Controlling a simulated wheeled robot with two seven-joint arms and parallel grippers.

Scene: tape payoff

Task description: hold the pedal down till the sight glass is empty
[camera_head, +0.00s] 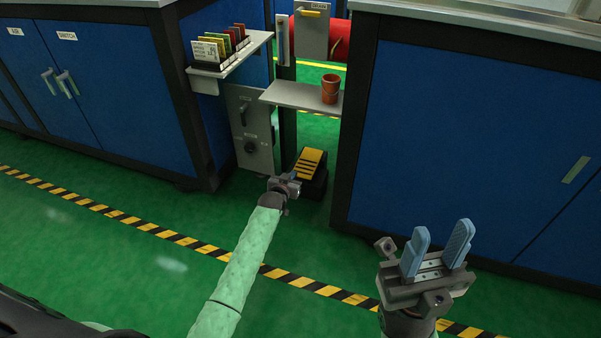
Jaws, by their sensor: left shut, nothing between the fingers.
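The pedal (311,160) has a yellow and black striped top and sits on a dark base on the green floor, in the gap between the blue cabinets. My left gripper (291,175) is shut and empty at the pedal's near left edge. I cannot tell whether its fingertips touch or press the pedal. My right gripper (443,248) is open and empty, fingers up, in front of the right cabinet. A narrow upright grey piece (283,40) beside the red tank may be the sight glass; no level in it can be made out.
A grey shelf with an orange-brown cup (330,89) stands above the pedal. A grey panel (250,128) with a handle and knob is left of it. Blue cabinets (455,135) flank the gap. A rack of coloured cards (228,45) is at upper left. The floor in front is clear.

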